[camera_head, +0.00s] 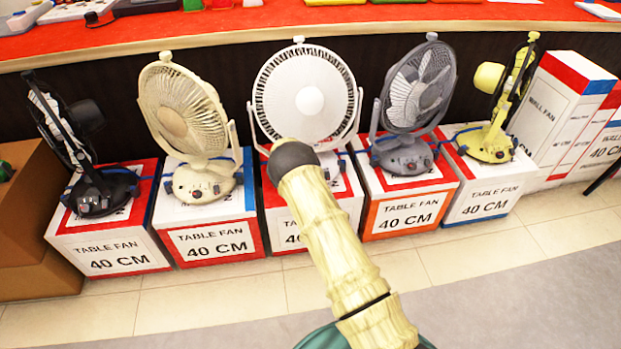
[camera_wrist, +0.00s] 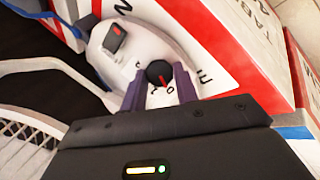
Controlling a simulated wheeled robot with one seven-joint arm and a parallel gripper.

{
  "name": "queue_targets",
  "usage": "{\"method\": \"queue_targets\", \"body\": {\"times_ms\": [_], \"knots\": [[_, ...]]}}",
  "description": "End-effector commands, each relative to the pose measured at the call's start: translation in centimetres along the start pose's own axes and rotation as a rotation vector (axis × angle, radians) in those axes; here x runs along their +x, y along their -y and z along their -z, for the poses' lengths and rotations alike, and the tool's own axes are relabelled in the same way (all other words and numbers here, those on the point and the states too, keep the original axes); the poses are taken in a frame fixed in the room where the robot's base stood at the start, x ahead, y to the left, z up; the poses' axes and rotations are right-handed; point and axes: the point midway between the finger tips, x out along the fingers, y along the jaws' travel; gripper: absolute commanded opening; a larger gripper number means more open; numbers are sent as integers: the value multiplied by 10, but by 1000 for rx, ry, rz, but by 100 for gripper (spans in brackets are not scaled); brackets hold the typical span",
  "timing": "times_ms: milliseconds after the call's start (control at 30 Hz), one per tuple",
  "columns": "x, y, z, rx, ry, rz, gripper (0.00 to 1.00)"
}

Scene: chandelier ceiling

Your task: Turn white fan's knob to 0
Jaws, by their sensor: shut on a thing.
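The white fan (camera_head: 308,95) stands upright on the middle box in the head view; my arm covers most of its base. In the wrist view its white base (camera_wrist: 130,55) shows with a round black knob (camera_wrist: 158,72) that has a red pointer line. White marks, one of them a "0", are printed beside the knob on my gripper's side. The red line points down toward these marks. My gripper (camera_wrist: 160,88) has its two purple fingers on either side of the knob, shut on it. In the head view the gripper is hidden behind my arm.
A second dark switch (camera_wrist: 114,38) sits on the same base. A cream fan (camera_head: 187,115) stands to the left and a grey fan (camera_head: 412,95) to the right, each on its own box. The red-topped counter (camera_head: 250,18) runs behind. Tiled floor (camera_head: 200,300) in front is clear.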

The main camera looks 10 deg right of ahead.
Motion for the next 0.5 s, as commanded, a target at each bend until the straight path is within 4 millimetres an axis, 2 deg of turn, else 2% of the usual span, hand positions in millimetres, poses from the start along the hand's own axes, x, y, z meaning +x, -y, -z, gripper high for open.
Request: {"method": "queue_targets", "body": {"times_ms": [200, 233, 333, 500], "knots": [[1, 0, -2, -2, 6, 0, 7], [1, 0, -2, -2, 6, 0, 32], [1, 1, -1, -2, 4, 0, 51], [0, 1, 0, -2, 1, 0, 52]]}}
